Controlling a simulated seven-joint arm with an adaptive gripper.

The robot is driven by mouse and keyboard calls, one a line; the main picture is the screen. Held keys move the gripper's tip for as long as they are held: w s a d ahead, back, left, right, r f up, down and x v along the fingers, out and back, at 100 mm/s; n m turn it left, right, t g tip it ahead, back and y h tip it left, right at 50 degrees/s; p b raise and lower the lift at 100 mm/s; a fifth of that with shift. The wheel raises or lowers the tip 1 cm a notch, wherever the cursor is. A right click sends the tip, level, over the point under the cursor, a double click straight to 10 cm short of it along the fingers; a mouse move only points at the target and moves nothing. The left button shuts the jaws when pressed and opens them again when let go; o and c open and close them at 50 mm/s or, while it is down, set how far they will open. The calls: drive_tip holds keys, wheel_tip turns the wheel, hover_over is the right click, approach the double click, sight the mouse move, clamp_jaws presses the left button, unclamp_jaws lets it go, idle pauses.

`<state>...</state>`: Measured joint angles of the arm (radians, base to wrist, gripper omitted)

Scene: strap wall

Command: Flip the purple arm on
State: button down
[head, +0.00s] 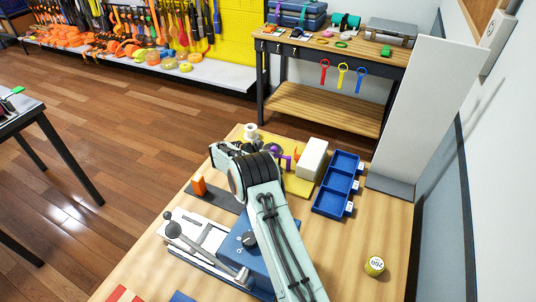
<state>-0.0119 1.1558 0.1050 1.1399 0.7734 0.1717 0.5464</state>
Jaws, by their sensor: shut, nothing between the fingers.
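The purple arm (287,160) shows as a small purple piece at the far part of the wooden table, just right of my arm's wrist. A round dark part sits beside it, and my arm hides some of this area. My gripper (222,150) is left of the purple piece, by the table's far left side. It is shut and empty, with its fingertips small and partly hidden. Whether it touches anything cannot be told.
A white block (312,159) stands on a yellow plate right of the purple piece. A blue tray (327,203) is further right. The right front is mostly clear, except a labelled can (374,266).

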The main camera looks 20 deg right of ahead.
drive_tip(key=shift+d, duration=0.15)
drive_tip(key=shift+s+d, duration=0.15)
drive_tip(key=shift+d, duration=0.5)
drive_tip(key=shift+a, duration=0.15)
drive_tip(key=shift+s+a+f, duration=0.1)
drive_tip(key=shift+s+a, duration=0.05)
drive_tip(key=shift+a, duration=0.15)
drive_tip(key=a, duration=0.2)
drive_tip(key=s, duration=0.1)
drive_tip(key=shift+s+a+f, duration=0.1)
drive_tip(key=shift+a+f, duration=0.15)
drive_tip(key=shift+a, duration=0.15)
drive_tip(key=w+a+v, duration=0.1)
drive_tip(key=v, duration=0.9)
drive_tip(key=shift+w+d, duration=0.1)
drive_tip(key=shift+w, duration=0.1)
